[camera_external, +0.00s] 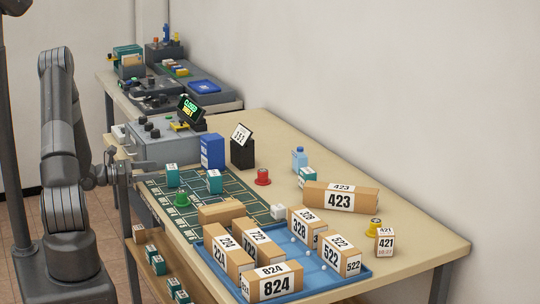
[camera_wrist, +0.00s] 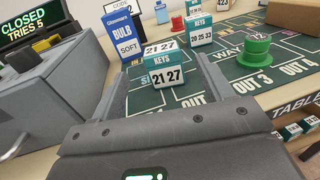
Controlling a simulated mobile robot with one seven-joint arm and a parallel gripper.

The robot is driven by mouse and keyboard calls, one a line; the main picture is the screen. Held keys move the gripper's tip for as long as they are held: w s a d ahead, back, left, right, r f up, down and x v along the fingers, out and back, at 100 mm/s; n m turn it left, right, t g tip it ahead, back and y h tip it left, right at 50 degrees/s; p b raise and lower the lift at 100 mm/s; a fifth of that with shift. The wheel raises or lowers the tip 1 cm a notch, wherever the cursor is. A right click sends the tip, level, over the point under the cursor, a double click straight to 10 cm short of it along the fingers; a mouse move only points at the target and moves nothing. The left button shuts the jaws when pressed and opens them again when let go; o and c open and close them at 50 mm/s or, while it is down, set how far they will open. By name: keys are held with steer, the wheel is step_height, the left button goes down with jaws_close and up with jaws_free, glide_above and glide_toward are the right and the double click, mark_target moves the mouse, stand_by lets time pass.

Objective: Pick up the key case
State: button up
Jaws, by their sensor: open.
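A teal and white key case (camera_wrist: 167,68) marked KEYS 21 27 stands upright on the dark green mat in the wrist view. It also shows in the external view (camera_external: 172,176) at the mat's left side. A second key case (camera_wrist: 199,30) marked 20 25 33 stands farther off to the right; it shows too in the external view (camera_external: 214,182). My gripper (camera_wrist: 162,76) is open and empty, its fingers on either side of the nearer case's picture. I cannot tell whether the case is between the fingertips or just beyond them. The case's far side is hidden.
A green round piece (camera_wrist: 255,50) stands on the mat to the right. A grey box with a CLOSED display (camera_wrist: 38,85) is close on the left. A blue bulb box (camera_wrist: 124,36) stands behind. A blue tray (camera_external: 220,255) of numbered cartons is at the table's front.

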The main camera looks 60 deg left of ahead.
mark_target(172, 166)
steer(key=w, duration=0.2)
steer(key=w+d, duration=0.1)
steer(key=w, duration=0.4)
steer(key=shift+w+d, duration=0.1)
steer(key=shift+d, duration=0.2)
steer(key=shift+c, duration=0.4)
steer(key=c, duration=1)
steer(key=shift+c, duration=0.2)
steer(key=shift+r, duration=0.1)
